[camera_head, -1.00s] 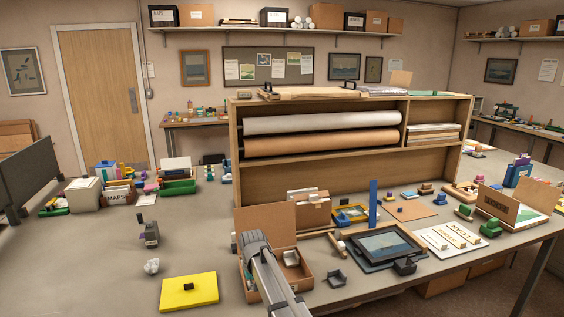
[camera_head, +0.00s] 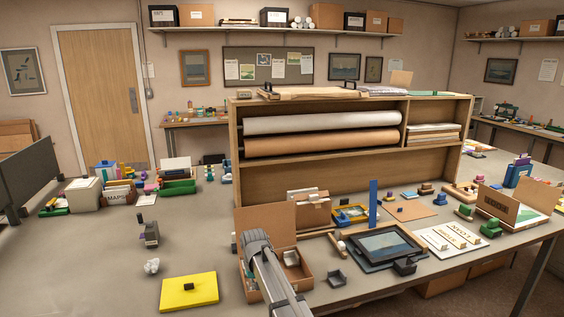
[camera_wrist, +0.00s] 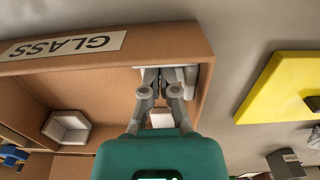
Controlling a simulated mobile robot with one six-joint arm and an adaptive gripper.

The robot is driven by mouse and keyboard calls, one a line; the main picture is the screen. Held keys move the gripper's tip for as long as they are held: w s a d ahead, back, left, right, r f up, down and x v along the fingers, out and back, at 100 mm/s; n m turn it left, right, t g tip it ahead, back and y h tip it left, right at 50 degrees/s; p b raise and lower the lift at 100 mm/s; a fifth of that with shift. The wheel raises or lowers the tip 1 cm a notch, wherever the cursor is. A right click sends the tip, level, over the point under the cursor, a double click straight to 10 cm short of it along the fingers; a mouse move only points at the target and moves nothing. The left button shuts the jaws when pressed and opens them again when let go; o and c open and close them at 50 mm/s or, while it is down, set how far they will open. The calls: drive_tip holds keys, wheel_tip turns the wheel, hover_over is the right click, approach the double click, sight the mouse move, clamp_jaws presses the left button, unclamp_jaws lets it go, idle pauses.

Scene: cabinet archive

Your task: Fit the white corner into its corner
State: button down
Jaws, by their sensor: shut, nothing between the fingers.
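An open cardboard box labelled GLASS (camera_wrist: 45,65) fills much of the wrist view; in the head view the box (camera_head: 306,276) stands on the near part of the table. A white corner piece (camera_wrist: 190,78) sits in the box corner at the upper right of the wrist view, partly hidden by my fingers. My gripper (camera_wrist: 163,76) is inside the box with its fingers together and empty, right beside that piece; whether they touch cannot be told. A second pale corner piece (camera_wrist: 67,127) is in another corner of the box, and it shows in the head view (camera_head: 291,258).

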drive_tip(key=shift+r, duration=0.1)
wheel_tip(320, 180, up, 8)
drive_tip(key=p, duration=0.8)
idle(0.4)
drive_tip(key=s+d+m, duration=0.1)
drive_tip(key=s+d, duration=0.9)
drive_tip(key=d, duration=0.3)
drive_tip(key=s+d+m, duration=0.2)
drive_tip(key=s+d, duration=0.8)
drive_tip(key=d, duration=0.2)
drive_tip(key=shift+s+d, duration=0.35)
drive_tip(key=shift+s, duration=0.05)
drive_tip(key=shift+a, duration=0.1)
